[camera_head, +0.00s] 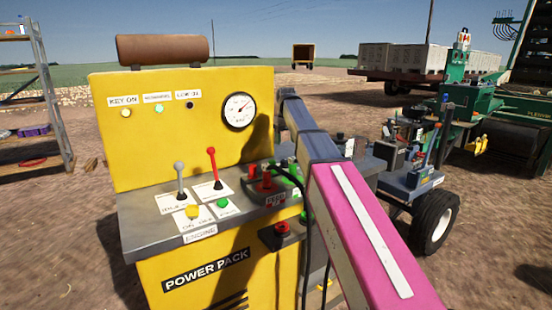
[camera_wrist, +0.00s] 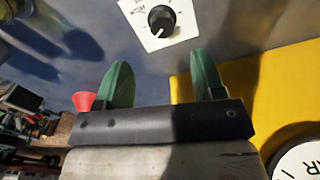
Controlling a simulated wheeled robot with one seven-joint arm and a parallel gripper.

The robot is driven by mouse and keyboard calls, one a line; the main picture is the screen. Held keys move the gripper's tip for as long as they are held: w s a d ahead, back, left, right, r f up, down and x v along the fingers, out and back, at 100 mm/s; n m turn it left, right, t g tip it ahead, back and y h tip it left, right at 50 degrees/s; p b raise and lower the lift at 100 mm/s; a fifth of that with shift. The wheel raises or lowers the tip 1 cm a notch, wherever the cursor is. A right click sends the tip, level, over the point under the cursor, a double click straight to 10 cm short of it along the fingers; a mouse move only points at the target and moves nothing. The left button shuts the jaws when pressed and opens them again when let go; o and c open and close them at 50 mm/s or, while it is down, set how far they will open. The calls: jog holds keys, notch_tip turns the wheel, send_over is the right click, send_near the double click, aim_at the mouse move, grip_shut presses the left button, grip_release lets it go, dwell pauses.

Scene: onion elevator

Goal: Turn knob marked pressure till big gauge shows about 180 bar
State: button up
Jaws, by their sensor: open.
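The big gauge (camera_head: 239,110) is a white dial on the yellow panel; its needle points up and to the right, and its numbers are too small to read. It shows partly in the wrist view (camera_wrist: 302,160), upside down. A black knob (camera_wrist: 161,18) on a white plate lies at the top of the wrist view; its label is unreadable. My gripper (camera_wrist: 163,78) has two green fingers, open and empty, with the knob beyond the tips and roughly centred between them. They do not appear to touch it. I cannot make out this knob in the head view.
The yellow power pack (camera_head: 185,120) has a grey lever (camera_head: 180,180) and a red lever (camera_head: 213,165) on its grey shelf. Yellow (camera_head: 192,211) and green (camera_head: 222,202) buttons stand in front. A red part (camera_wrist: 84,101) lies beside the left finger in the wrist view.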

aim_at(284, 161)
jog(key=f, duration=1)
jog(key=shift+w+a+f, duration=0.25)
jog(key=shift+w+f, duration=0.05)
jog(key=shift+w, duration=0.05)
jog(key=c, duration=0.9)
